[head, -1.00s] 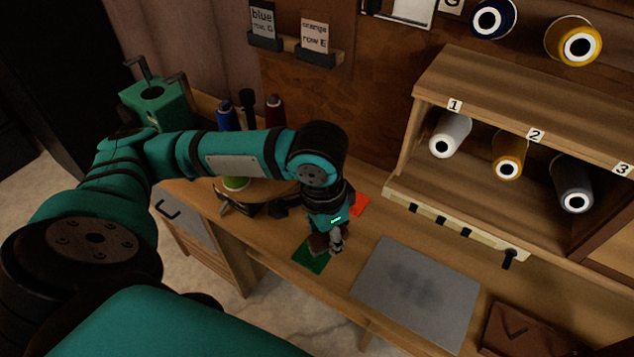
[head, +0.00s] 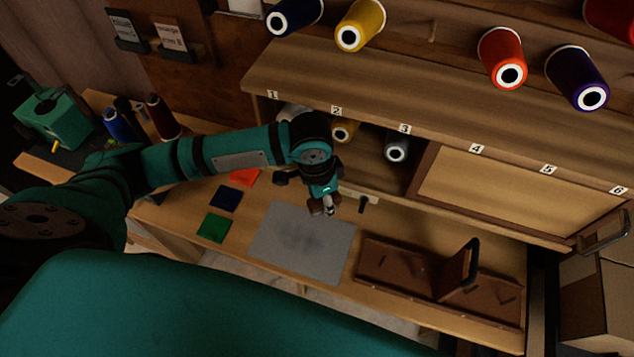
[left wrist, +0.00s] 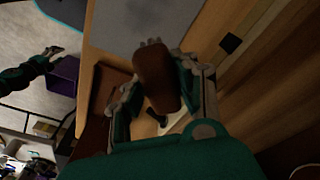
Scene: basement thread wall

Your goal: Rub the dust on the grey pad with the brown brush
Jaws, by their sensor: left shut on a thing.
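The grey pad (head: 330,263) lies flat on the bench in the head view. A dark smudge of dust (head: 297,235) covers its middle. My left gripper (head: 326,208) is above the pad's far right part, shut on the brown brush (head: 315,206). In the left wrist view the brush (left wrist: 154,76) sits between the fingers as a rounded brown block, and the grey pad (left wrist: 135,22) shows beyond it. The brush looks raised off the pad; its underside is hidden. My right gripper (left wrist: 52,50) appears small at the left of the wrist view, its jaws unclear.
Green (head: 214,228), blue (head: 225,198) and red (head: 244,177) squares lie left of the pad. A brown tray with an upright handle (head: 395,268) lies right of it. The numbered shelf (head: 375,98) with spools stands behind, close to my left arm.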

